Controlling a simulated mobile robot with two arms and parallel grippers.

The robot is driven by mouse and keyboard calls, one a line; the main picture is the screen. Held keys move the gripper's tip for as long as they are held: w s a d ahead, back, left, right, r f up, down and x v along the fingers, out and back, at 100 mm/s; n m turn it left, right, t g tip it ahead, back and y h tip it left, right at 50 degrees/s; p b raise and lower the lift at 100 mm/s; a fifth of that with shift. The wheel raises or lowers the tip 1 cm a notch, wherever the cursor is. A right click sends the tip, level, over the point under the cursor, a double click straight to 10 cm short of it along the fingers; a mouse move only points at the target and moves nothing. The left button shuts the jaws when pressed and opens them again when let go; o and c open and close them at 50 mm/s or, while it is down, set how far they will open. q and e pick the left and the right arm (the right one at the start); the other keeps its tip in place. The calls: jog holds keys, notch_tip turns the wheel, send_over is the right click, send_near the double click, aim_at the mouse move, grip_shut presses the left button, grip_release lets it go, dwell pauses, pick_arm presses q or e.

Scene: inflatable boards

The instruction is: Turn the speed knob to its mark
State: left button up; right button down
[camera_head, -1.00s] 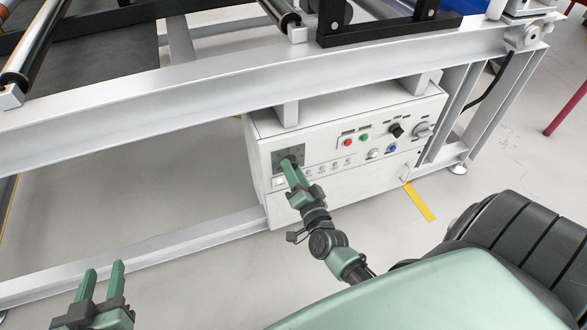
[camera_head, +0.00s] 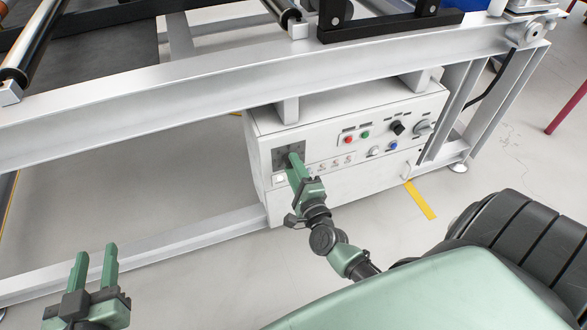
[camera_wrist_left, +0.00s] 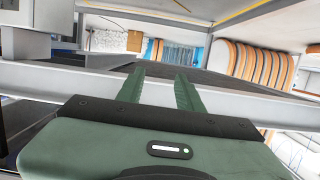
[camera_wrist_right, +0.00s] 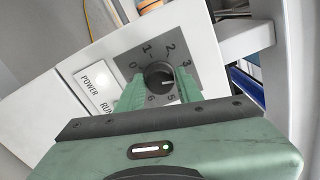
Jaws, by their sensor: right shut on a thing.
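The speed knob (camera_wrist_right: 158,75) is black and round, with a short white pointer line. It sits on a grey dial plate (camera_wrist_right: 172,58) numbered around its rim. In the right wrist view the pointer faces right, between the 3 and the 5; the 4 is hidden. My right gripper (camera_wrist_right: 158,85) is shut on the knob, one finger on each side. In the head view the dial plate (camera_head: 278,160) is at the left end of the control box's front, and my right gripper (camera_head: 293,159) covers the knob. My left gripper (camera_head: 96,256) is open and empty at lower left; its fingers (camera_wrist_left: 160,78) stand apart.
The white control box (camera_head: 345,182) also carries coloured buttons, a black knob (camera_head: 397,128) and a grey switch (camera_head: 424,127) further right. A POWER/RUN plate (camera_wrist_right: 98,88) is beside the dial. A metal frame beam (camera_head: 220,93) runs above the box.

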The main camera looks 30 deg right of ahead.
pick_arm(q)
notch_tip(320, 180, up, 8)
jog(key=d+t+h+b, duration=0.1)
jog(key=t, duration=0.4)
jog(key=shift+w+d+r+h+b, duration=0.2)
jog(key=shift+w+r+h+b, duration=0.05)
jog(key=shift+w+h+b, duration=0.1)
pick_arm(e)
jog(key=shift+m, duration=3)
jog(key=c, duration=0.9)
grip_release()
jog(key=shift+c, duration=0.2)
jog(key=shift+s, duration=0.1)
pick_arm(q)
notch_tip(320, 180, down, 2)
jog(key=shift+w+a+g, duration=0.1)
jog(key=shift+g, duration=0.6)
pick_arm(e)
jog(key=v, duration=0.7)
jog(key=shift+s, duration=0.35)
